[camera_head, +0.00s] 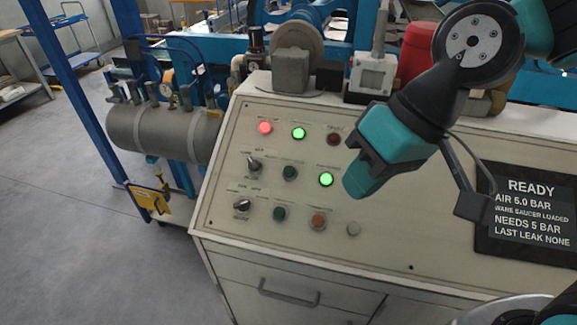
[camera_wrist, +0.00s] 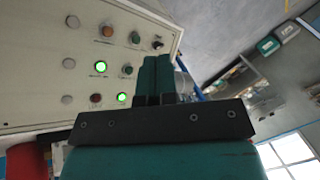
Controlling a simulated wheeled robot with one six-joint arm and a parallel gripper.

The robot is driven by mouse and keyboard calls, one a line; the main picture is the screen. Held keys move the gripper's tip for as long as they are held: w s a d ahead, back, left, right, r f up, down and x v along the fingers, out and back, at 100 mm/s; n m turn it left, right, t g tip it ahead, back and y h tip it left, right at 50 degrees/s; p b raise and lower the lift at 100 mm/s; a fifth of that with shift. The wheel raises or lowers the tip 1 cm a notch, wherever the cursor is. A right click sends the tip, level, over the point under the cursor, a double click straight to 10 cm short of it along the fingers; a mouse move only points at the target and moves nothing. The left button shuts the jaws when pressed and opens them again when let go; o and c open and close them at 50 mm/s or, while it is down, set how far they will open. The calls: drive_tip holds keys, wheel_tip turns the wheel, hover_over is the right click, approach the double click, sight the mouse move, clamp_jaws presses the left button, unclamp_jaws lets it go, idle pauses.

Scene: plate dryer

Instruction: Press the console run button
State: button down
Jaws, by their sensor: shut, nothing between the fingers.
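The cream console panel (camera_head: 250,215) carries rows of round buttons and knobs; their labels are too small to read, so I cannot tell which is the run button. A lit green button (camera_head: 326,179) is just left of my gripper (camera_head: 356,187) in the head view. Another lit green button (camera_head: 298,133) and a lit red lamp (camera_head: 265,128) are in the top row. My teal gripper is shut and empty, over the panel; contact cannot be told. In the wrist view, the fingers (camera_wrist: 161,60) are right of the lit green buttons (camera_wrist: 101,66).
Unlit green buttons (camera_head: 290,173) (camera_head: 279,213), an orange button (camera_head: 318,221) and dark knobs (camera_head: 254,163) surround the lit ones. A black display (camera_head: 528,215) at right reads READY. A grey tank (camera_head: 165,132) stands left of the console. Floor is free at lower left.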

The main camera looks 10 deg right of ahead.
sight(289, 171)
drive_tip(key=w+a+f+m+t+p, duration=0.1)
drive_tip(key=w+a+f+m+p, duration=0.1)
drive_tip(key=w, duration=0.4)
drive_tip(key=w+a+f+m+t+y+p, duration=0.1)
drive_tip(key=w+a+f+m+t+p, duration=0.1)
drive_tip(key=w+f+m, duration=0.3)
drive_tip(key=w+a+f+m+t+y+p, duration=0.1)
drive_tip(key=w+a+f+m+t+p, duration=0.1)
drive_tip(key=w+m, duration=0.4)
wheel_tip(289, 171, down, 2)
drive_tip(key=w+a+p, duration=0.1)
drive_tip(key=w+a, duration=0.1)
drive_tip(key=shift+w, duration=0.3)
drive_tip(key=shift+f, duration=0.1)
drive_tip(key=w+f+b, duration=0.1)
drive_tip(key=f+b, duration=0.1)
drive_tip(key=w+d+f+b, duration=0.1)
drive_tip(key=f+b, duration=0.1)
drive_tip(key=f, duration=0.1)
drive_tip(key=w+f+b, duration=0.2)
drive_tip(key=shift+d+f, duration=0.25)
drive_tip(key=shift+d, duration=0.15)
drive_tip(key=shift+w, duration=0.1)
idle(0.4)
drive_tip(key=shift+w+d+f+b, duration=0.15)
drive_tip(key=shift+f+b, duration=0.15)
drive_tip(key=shift+b, duration=0.15)
